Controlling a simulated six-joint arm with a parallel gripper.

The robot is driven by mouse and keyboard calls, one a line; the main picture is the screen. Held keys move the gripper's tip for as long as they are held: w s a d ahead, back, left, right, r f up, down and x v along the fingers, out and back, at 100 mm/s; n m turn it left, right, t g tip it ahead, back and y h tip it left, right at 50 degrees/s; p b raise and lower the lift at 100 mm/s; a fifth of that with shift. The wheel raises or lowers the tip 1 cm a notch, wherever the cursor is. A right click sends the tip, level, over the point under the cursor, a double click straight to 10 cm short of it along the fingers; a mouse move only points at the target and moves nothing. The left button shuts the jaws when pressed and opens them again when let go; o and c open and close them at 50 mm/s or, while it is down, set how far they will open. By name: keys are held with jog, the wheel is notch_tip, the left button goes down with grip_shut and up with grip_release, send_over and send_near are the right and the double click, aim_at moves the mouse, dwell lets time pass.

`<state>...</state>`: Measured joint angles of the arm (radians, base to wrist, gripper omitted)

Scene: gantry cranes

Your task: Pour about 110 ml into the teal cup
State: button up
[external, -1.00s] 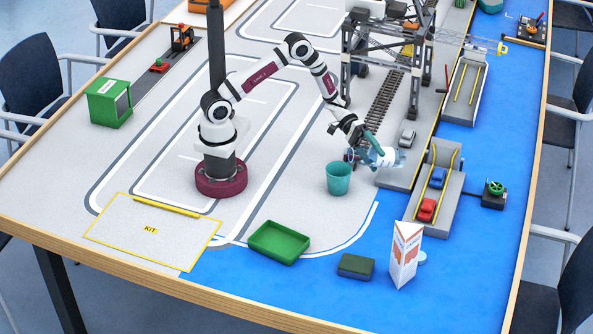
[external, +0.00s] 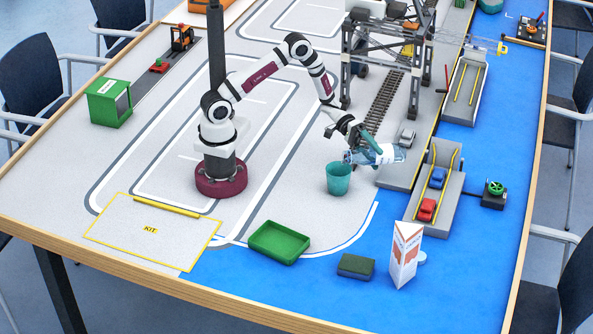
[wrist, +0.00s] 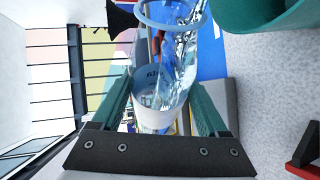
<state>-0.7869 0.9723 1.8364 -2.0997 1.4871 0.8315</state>
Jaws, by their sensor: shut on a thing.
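The teal cup (external: 338,180) stands upright on the grey table top, left of the grey track platform. Its near wall and rim show at the top right of the wrist view (wrist: 265,18). My gripper (external: 366,143) is shut on a clear bottle (external: 378,155) with a white label. The bottle lies about level, just above and right of the cup, its left end near the cup's rim. In the wrist view the bottle (wrist: 180,60) is between my green fingers, with clear liquid inside and a pale blue ring at its far end. I cannot tell whether liquid is flowing out.
A gantry crane (external: 385,50) stands behind the bottle. A grey ramp with a red and a blue car (external: 427,209) is to the right. A green tray (external: 279,242), a dark green block (external: 356,266) and a white printed carton (external: 405,255) stand in front. The table around the cup's left is clear.

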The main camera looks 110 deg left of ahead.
jog(key=shift+w+a, duration=0.2)
dwell(0.8)
jog(key=shift+s+r+m+t+p, duration=0.1)
jog(key=shift+r+m+t+p, duration=0.2)
jog(key=shift+r+m+t, duration=0.15)
dwell(1.3)
jog(key=n, duration=0.1)
jog(key=f+n+g, duration=0.1)
jog(key=w+f+n+g, duration=0.1)
jog(key=shift+w+a+f+g, duration=0.1)
jog(key=shift+a+f+g, duration=0.15)
jog(key=shift+a, duration=0.1)
jog(key=shift+r+n, duration=0.25)
jog(key=shift+r, duration=0.15)
dwell(1.1)
